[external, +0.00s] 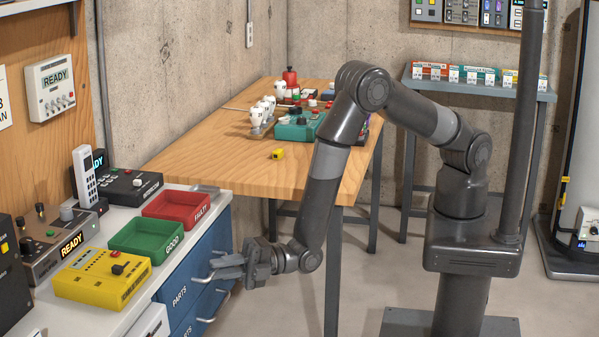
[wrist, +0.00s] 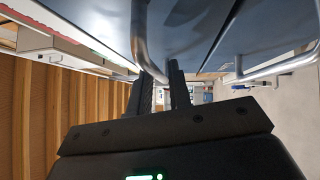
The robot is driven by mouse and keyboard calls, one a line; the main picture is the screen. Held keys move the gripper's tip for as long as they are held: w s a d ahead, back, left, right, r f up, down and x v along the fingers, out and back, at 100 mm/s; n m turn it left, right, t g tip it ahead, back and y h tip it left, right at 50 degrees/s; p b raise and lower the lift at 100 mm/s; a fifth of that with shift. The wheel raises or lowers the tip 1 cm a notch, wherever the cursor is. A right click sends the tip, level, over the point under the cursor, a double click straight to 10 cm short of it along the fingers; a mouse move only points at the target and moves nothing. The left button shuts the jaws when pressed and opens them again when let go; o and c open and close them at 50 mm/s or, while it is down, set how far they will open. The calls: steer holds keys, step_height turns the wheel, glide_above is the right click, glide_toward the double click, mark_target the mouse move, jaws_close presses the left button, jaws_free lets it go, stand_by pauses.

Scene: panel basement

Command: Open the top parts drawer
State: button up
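The blue parts drawers (external: 181,297) are stacked under the white counter at left, marked PARTS, with metal bar handles. My gripper (external: 222,268) is at the upper drawer's handle (external: 200,279), in front of the drawer face. In the wrist view the curved handle (wrist: 142,38) runs down between the two dark fingers of my gripper (wrist: 163,88). The fingers are close together with only a narrow gap, and they look shut on the bar. The contact itself is partly hidden. The top drawer looks closed or nearly so in the external view.
Another drawer handle (external: 208,319) is just below; one shows at right in the wrist view (wrist: 270,68). On the counter stand a green GOOD tray (external: 120,240), a red FAULTY tray (external: 160,207) and a yellow device (external: 85,290). A wooden table (external: 225,165) stands behind my arm.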

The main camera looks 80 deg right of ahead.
steer(key=shift+w+a, duration=0.45)
steer(key=shift+a, duration=0.05)
steer(key=shift+c, duration=0.6)
jaws_close()
